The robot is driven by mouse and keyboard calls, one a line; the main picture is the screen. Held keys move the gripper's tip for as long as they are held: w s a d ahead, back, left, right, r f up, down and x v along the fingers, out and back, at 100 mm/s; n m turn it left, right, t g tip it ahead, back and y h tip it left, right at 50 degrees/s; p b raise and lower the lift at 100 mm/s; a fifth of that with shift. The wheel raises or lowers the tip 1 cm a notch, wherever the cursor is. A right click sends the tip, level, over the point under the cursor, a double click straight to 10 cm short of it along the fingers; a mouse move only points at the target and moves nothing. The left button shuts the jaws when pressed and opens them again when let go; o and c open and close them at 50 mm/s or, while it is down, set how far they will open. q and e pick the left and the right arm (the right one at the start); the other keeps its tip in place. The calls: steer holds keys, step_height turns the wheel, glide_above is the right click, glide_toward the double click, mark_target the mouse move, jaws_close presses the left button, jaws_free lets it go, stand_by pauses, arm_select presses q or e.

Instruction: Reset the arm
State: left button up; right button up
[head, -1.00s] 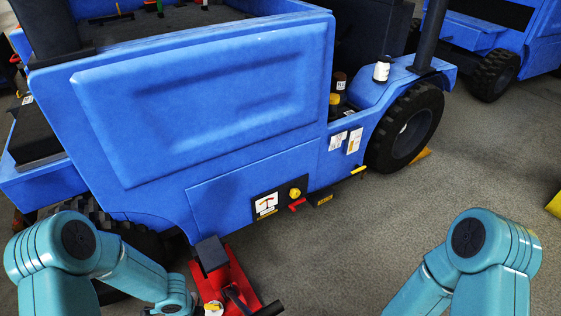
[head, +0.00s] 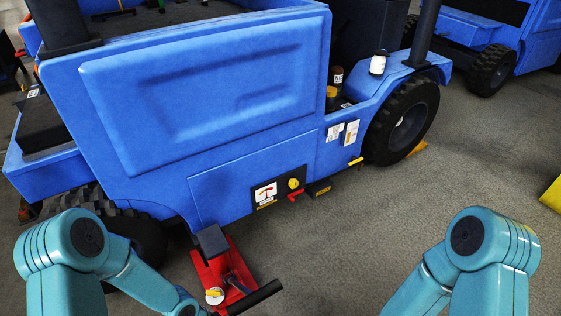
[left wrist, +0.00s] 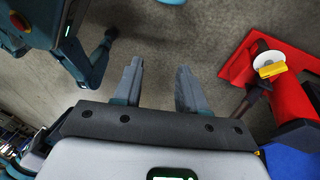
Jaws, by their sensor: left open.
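My left gripper (left wrist: 160,88) is open and empty, its two dark fingers spread over bare floor in the left wrist view. A red floor unit like a jack (head: 238,274) stands against the blue vehicle in the head view. It has a dark arm or handle (head: 256,298) and a white disc with a yellow knob (head: 214,296). The unit also shows at the right of the left wrist view (left wrist: 292,100), apart from the fingers. A small red lever (head: 296,195) sits below a yellow knob (head: 293,183) on the vehicle's side panel. My right gripper is out of view.
The blue vehicle (head: 200,90) fills the left and middle of the head view, with a black wheel (head: 402,122) at its right. A second blue vehicle (head: 470,35) is at the back right. Grey floor (head: 370,215) is clear on the right.

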arm_select(q)
steer(key=s+d+r+n+t, duration=0.15)
steer(key=s+d+n, duration=0.25)
steer(key=n, duration=0.9)
step_height(320, 180, up, 29)
steer(key=p, duration=2.9)
steer(key=shift+a, duration=0.25)
steer(key=shift+a, duration=0.1)
